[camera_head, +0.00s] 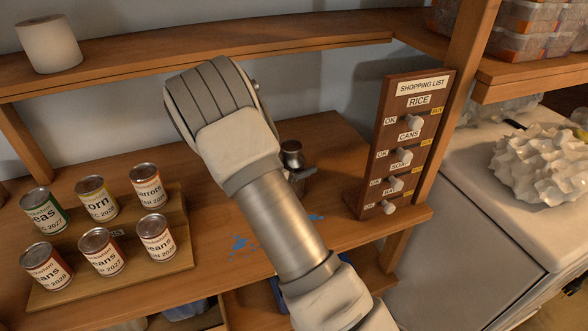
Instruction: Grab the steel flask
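A small steel, dark-topped cylindrical object (291,152) stands on the wooden shelf, just right of my arm. It looks like the upper part of the steel flask, but my arm hides much of it and I cannot be sure. Grey parts show just below it, too small to tell apart. My arm, with white joints and a brushed metal section, crosses the middle of the view from the lower right to the upper left. My gripper cannot be made out; my arm blocks the view there. I cannot see whether anything is held.
Several labelled cans (101,251) stand on a stepped wooden stand (180,262) at left. A shopping list board (408,135) with sliders stands upright at right. A paper roll (48,44) sits on the upper shelf (130,62). Blue splashes mark the shelf. A white spiky object (540,160) lies far right.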

